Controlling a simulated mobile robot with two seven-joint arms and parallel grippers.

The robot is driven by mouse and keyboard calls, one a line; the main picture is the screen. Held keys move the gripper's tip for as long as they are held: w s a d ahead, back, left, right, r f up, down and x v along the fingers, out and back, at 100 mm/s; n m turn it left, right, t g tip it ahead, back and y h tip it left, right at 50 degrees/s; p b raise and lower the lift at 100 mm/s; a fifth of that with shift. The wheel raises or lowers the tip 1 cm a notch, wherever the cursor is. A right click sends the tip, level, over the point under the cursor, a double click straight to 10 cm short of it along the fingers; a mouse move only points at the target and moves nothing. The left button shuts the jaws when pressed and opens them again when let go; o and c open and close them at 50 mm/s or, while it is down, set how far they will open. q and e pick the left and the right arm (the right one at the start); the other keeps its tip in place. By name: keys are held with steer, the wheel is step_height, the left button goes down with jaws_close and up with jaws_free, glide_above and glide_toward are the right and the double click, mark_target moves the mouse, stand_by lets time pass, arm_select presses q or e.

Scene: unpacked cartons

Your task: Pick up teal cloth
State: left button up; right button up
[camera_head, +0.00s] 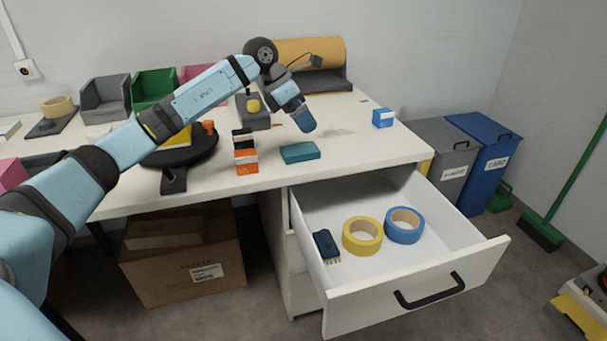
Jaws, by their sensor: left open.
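The teal cloth (299,152) looks like a small, flat teal block and lies on the white table near its front edge. My left arm reaches in from the left, across the table. My left gripper (305,125) points down above and just behind the teal cloth, apart from it. It is open with nothing visible in it, though its fingers show small. My right gripper is out of view.
An orange-and-black box (245,158) stands just left of the cloth, near a black round stand (190,152). A blue box (383,118) sits at the right. The open drawer (405,275) below holds yellow tape (350,247), blue tape (405,238) and a brush-like item (326,243).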

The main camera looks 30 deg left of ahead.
arm_select(q)
steer(key=a+r+y+b, duration=0.2)
steer(key=a+y, duration=0.1)
steer(key=a, duration=0.3)
steer(key=b, duration=0.3)
glide_above(299, 149)
steer(key=s+a, duration=0.1)
steer(key=shift+n, duration=0.3)
step_height(299, 149, down, 8)
steer(key=shift+f, duration=0.15)
step_height(299, 149, down, 2)
steer(key=shift+d+b, duration=0.1)
steer(key=shift+b, duration=0.35)
steer(key=b+x, duration=0.1)
steer(key=x, duration=0.1)
steer(key=shift+w+f, duration=0.15)
steer(key=shift+f, duration=0.15)
steer(key=shift+w+d+f, duration=0.15)
steer(key=shift+f, duration=0.05)
steer(key=shift+r, duration=0.1)
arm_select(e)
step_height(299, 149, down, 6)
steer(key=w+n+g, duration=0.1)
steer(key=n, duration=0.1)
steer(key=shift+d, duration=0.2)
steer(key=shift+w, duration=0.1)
arm_select(q)
steer(key=shift+f, duration=0.2)
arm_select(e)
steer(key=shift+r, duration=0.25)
